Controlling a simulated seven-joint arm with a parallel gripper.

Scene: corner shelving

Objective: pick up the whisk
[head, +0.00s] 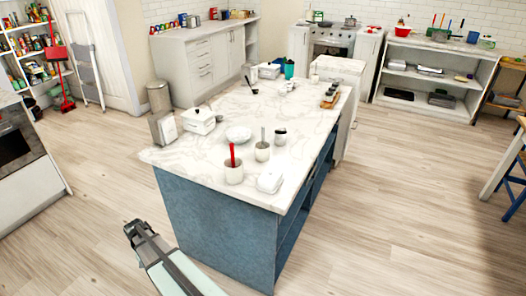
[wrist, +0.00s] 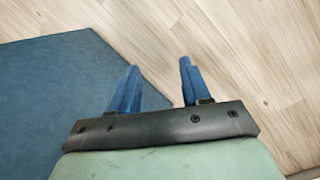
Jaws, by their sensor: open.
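I cannot pick out the whisk for certain. On the island's white marble top (head: 205,165), a white crock (head: 234,174) near the front holds a utensil with a red handle (head: 233,153). A second white crock (head: 262,153) behind it holds a grey-handled utensil (head: 263,134). The utensils' lower ends are hidden in the crocks. My gripper (head: 138,230) is low, in front and left of the island, apart from both crocks. In the wrist view its two blue fingers (wrist: 157,75) are spread with nothing between them.
The island's blue side panel (head: 220,222) is close to my gripper. The wooden floor (head: 90,225) is clear.

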